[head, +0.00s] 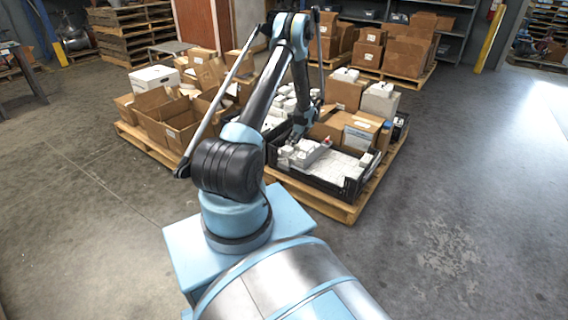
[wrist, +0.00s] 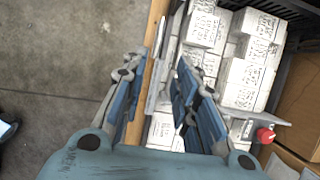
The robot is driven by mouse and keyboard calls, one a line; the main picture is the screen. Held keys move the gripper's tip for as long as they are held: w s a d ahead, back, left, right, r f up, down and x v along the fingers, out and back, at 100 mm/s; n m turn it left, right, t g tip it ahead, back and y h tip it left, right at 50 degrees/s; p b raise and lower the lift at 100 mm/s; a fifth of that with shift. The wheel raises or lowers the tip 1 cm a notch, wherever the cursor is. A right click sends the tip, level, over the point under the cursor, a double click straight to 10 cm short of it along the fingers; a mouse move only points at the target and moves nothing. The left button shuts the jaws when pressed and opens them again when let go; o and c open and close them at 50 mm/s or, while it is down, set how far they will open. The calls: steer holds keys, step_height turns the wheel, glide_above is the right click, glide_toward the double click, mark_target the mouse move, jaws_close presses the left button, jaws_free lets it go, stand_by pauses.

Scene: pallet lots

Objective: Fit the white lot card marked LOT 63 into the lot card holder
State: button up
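My gripper (wrist: 160,62) points down over the near-left edge of a black crate; in the head view it (head: 298,132) is partly hidden by my arm. Its two blue-padded fingers stand apart. A thin pale grey-white plate (wrist: 157,88) shows nearly edge-on between them, with gaps visible beside it. I cannot tell whether it is the lot card or part of the holder, and no LOT 63 marking is readable. A grey piece with a red knob (wrist: 265,135) lies to the right of the fingers. It also shows in the head view (head: 326,143).
The black crate (head: 352,189) holds several white printed boxes (wrist: 252,70) and stands on a wooden pallet (head: 335,207). Cardboard boxes (head: 170,122) fill the pallet's left side. A labelled carton (head: 362,122) stands behind the crate. The concrete floor at right (head: 470,190) is clear.

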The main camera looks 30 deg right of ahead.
mark_target(284, 162)
steer(key=x, duration=1.6)
steer(key=shift+w+a+r, duration=0.1)
steer(key=shift+w, duration=0.1)
jaws_close()
